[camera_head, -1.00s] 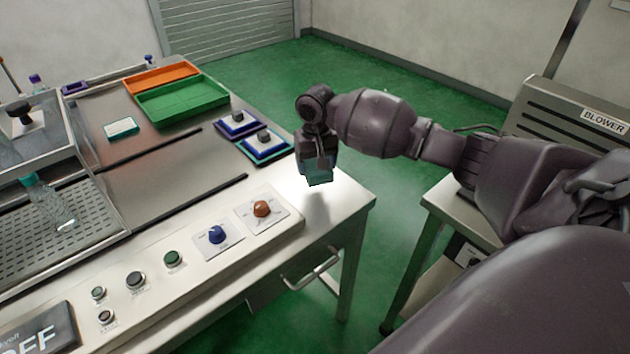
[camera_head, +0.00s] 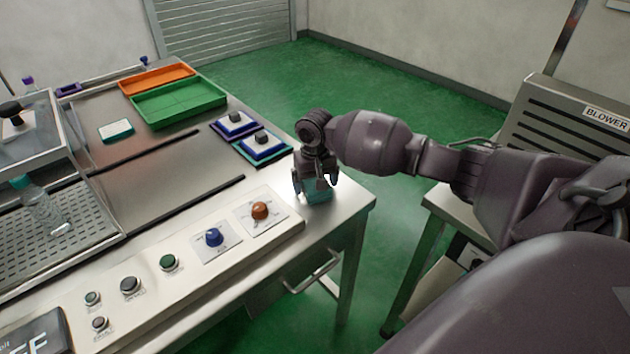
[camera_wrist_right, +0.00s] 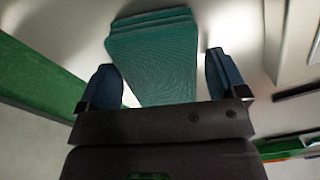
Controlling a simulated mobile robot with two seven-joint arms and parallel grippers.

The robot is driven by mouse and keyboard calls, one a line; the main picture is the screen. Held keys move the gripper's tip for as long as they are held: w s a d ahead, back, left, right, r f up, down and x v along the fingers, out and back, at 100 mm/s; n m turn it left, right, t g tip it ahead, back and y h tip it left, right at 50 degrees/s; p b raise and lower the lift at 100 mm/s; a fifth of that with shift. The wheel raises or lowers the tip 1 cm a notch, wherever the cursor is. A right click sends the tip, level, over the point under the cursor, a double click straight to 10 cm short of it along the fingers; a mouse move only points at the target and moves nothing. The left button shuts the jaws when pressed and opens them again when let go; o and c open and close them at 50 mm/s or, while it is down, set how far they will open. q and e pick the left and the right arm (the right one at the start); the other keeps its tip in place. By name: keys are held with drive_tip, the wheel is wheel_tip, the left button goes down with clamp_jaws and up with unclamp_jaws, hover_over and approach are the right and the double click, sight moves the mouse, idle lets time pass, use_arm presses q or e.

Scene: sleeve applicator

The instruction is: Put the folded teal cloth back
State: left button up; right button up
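The folded teal cloth (camera_head: 317,193) rests on the metal table's right corner, under my right gripper (camera_head: 315,188). In the right wrist view the cloth (camera_wrist_right: 155,60) shows as a thick stack of folded layers lying between the fingers. The right gripper (camera_wrist_right: 165,85) is open, its two dark blue fingers spread wider than the cloth. A gap shows between the cloth and the right-hand finger; whether the left-hand finger touches it I cannot tell. Part of the cloth is hidden behind the gripper in the head view. My left gripper is not in view.
A control panel with a blue knob (camera_head: 213,237) and an orange knob (camera_head: 260,210) lies left of the cloth. Stacked blue and green pieces (camera_head: 262,147) stand behind it. A green tray (camera_head: 180,102) and an orange tray (camera_head: 157,79) are farther back. The blower (camera_head: 570,120) stands at right.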

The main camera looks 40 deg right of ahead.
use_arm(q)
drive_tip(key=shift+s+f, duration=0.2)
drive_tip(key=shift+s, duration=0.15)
use_arm(e)
drive_tip(key=shift+r, duration=0.1)
use_arm(q)
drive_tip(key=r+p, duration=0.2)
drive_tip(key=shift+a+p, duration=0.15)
drive_tip(key=shift+p, duration=0.25)
use_arm(e)
wheel_tip(320, 180, up, 12)
drive_tip(key=shift+r, duration=0.1)
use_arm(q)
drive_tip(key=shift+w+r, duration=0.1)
use_arm(e)
drive_tip(key=shift+s, duration=0.1)
